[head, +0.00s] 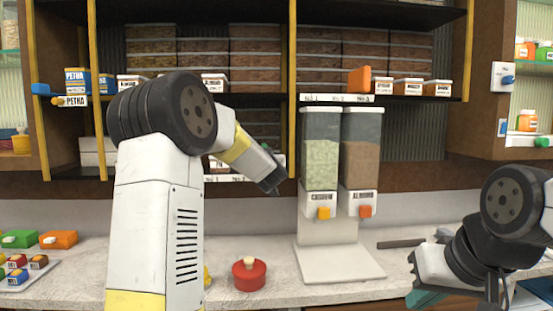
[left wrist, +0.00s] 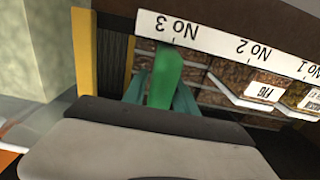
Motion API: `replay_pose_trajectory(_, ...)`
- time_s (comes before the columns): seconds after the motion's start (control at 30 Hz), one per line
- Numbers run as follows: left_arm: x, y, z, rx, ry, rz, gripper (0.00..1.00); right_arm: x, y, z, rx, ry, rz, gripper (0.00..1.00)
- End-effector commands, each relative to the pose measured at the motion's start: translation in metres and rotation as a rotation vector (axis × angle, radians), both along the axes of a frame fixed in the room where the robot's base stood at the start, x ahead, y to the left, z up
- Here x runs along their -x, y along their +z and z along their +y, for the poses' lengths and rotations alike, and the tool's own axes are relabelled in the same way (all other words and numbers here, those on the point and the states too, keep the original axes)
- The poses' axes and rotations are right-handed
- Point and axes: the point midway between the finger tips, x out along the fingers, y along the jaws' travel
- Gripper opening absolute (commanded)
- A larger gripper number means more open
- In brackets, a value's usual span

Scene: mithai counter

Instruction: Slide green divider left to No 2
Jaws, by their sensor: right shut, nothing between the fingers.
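The green divider (left wrist: 165,75) stands at the No 3 mark of a white label strip (left wrist: 235,45) in the left wrist view, where the strip appears upside down. The No 2 mark is to its right in that view. The teal fingers of my left gripper (left wrist: 160,98) lie on either side of the divider; I cannot tell whether they press on it. My right gripper (head: 425,296) is shut and empty, low at the right over the counter.
An orange divider (head: 360,80) stands on the upper right shelf. Labelled boxes show beside No 2 and No 1, including a fig box (left wrist: 262,92). A yellow post (left wrist: 86,55) stands beyond No 3. A twin dispenser (head: 341,150) and red pot (head: 249,273) stand on the counter.

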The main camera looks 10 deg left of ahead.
Motion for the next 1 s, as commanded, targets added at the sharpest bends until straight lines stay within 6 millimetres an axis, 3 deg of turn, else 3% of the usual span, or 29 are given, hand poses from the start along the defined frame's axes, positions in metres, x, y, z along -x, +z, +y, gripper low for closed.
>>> replay_pose_trajectory(0.03,0.0001,0.0000,0.0000,0.000,0.000,0.000,0.22,0.0000,0.0000,0.0000,0.000,0.000,0.000,0.00)
replay_pose_trajectory(0.13,0.0001,0.0000,0.0000,0.000,0.000,0.000,0.02,0.0000,0.0000,0.0000,0.000,0.000,0.000,0.00)
replay_pose_trajectory(0.17,0.0002,0.0000,-0.0001,0.000,0.000,0.000,0.00,0.0000,0.0000,0.0000,0.000,0.000,0.000,0.00)
replay_pose_trajectory(1.0,0.0003,-0.0002,-0.0002,0.000,0.000,0.001,0.00,0.0000,0.0000,0.0000,0.000,0.000,0.000,0.00)
